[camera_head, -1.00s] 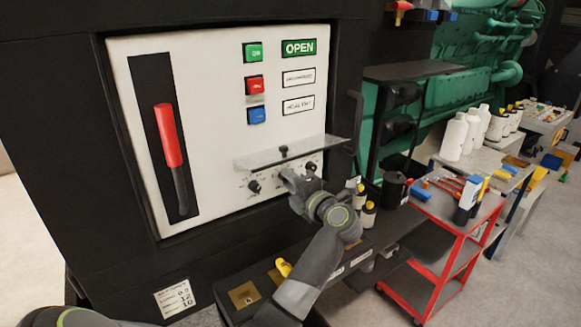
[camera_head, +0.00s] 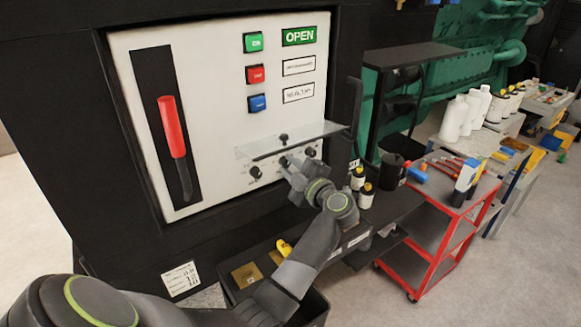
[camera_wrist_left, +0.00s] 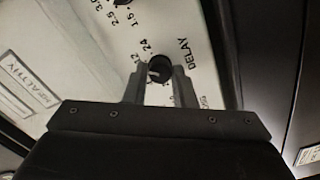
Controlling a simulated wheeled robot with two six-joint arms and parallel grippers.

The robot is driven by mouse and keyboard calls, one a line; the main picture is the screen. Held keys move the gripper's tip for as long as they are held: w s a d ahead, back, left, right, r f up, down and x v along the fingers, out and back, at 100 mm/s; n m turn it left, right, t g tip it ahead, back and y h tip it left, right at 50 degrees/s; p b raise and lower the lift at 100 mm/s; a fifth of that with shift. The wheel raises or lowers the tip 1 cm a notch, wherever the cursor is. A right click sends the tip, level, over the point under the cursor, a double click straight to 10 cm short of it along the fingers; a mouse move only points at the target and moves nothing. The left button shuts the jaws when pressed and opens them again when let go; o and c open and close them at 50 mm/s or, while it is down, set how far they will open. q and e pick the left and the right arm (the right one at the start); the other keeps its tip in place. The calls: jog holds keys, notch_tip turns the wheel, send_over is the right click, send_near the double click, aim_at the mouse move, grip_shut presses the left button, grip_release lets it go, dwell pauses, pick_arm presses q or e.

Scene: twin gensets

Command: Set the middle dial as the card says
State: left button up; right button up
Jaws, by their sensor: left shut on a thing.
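The middle dial (camera_wrist_left: 158,68), a black knob marked DELAY, sits on the white panel (camera_head: 215,110) with numbers around it. In the wrist view, 24 is legible beside it. My left gripper (camera_wrist_left: 158,82) is shut on this dial, one finger on each side. In the head view the left gripper (camera_head: 286,164) reaches the dial row from below right and partly hides the dial. A left dial (camera_head: 255,172) and a right dial (camera_head: 310,152) flank it. The card (camera_head: 181,279) is on the black front at lower left; its small handwritten-looking lines are hard to read. My right gripper is not in view.
A clear cover (camera_head: 295,140) stands out from the panel just above the dials. A red-handled lever (camera_head: 172,127) and green, red and blue buttons are on the panel. Small bottles (camera_head: 366,195) stand right of my wrist. A red cart (camera_head: 430,235) stands farther right.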

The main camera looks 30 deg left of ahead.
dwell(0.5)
pick_arm(q)
jog(key=o, duration=1)
jog(key=shift+d, duration=0.1)
